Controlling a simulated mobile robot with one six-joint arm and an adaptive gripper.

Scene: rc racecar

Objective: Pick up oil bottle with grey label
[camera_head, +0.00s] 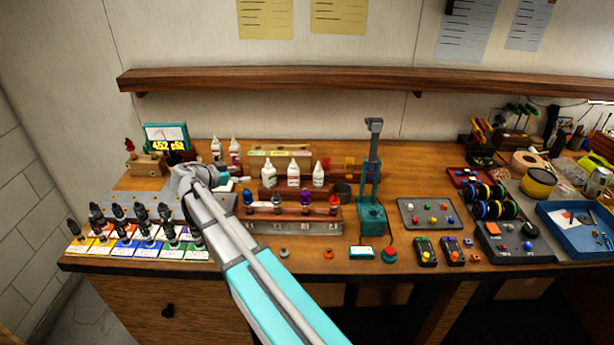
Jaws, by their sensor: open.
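Several small white oil bottles with pointed tips stand toward the back of the bench. Three are in a row: a left bottle (269,173) whose label looks greyish green, a middle one (293,174) and a right one (318,174) with reddish markings. Two more, a left rear bottle (216,150) and a right rear bottle (235,151), stand farther left. The labels are too small to tell surely which is grey. My gripper (228,174) is open, left of the row and in front of the rear pair. My wrist partly hides it; its fingertips are unclear.
A teal press (372,215) rises to the right. Shock absorbers on coloured cards (135,235) fill the front left. A shelf (350,80) spans the wall above.

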